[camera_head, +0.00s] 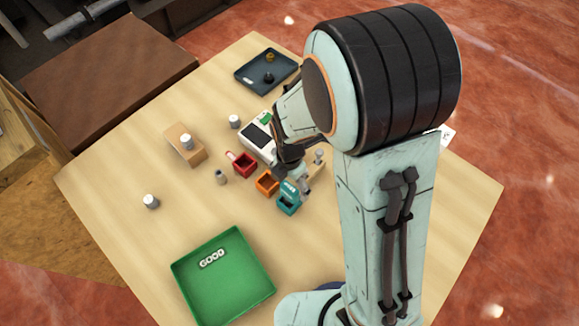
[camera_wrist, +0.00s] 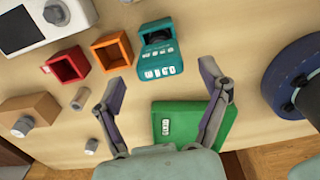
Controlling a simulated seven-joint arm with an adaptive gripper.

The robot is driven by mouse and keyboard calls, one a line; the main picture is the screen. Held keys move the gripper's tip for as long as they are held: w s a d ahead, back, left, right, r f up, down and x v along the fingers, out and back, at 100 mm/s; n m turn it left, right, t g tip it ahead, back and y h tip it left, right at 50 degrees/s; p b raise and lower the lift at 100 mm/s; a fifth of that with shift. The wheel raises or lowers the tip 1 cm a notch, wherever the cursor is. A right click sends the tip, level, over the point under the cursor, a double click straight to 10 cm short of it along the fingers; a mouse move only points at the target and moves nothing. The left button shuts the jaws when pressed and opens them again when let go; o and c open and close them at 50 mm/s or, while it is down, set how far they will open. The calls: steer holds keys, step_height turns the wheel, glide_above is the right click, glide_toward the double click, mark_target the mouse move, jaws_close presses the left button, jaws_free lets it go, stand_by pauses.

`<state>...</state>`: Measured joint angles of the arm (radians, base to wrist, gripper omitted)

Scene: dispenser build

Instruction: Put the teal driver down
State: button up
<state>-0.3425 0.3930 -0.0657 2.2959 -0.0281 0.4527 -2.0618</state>
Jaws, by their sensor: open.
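A teal block-like piece (camera_wrist: 161,59) with white markings and a dark opening stands on the table in the wrist view. It also shows in the head view (camera_head: 288,203), at the right end of a row with an orange bin and a red bin. I cannot tell a separate teal driver from this piece. My gripper (camera_wrist: 162,77) is open, its fingers spread to either side below the teal piece in the wrist view. Nothing shows between the fingers. In the head view my arm hides part of the area behind the teal piece.
The orange bin (camera_head: 267,183) and red bin (camera_head: 244,164) stand left of the teal piece. A white device (camera_head: 258,139), a dark tray (camera_head: 266,71), a wooden block (camera_head: 184,145) and small grey cylinders stand farther off. A green tray marked GOOD (camera_head: 223,286) lies at front left.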

step_height(320, 180, up, 12)
steer(key=f, duration=0.1)
steer(key=s+d+r+m, duration=0.2)
steer(key=s+m, duration=0.5)
steer(key=m, duration=0.6)
steer(key=s+d+r+m, duration=0.2)
steer(key=s+d+m, duration=0.2)
steer(key=s+m, duration=0.3)
steer(key=shift+s+d+m+y, duration=0.3)
steer(key=shift+m+y, duration=0.1)
steer(key=shift+m, duration=2.5)
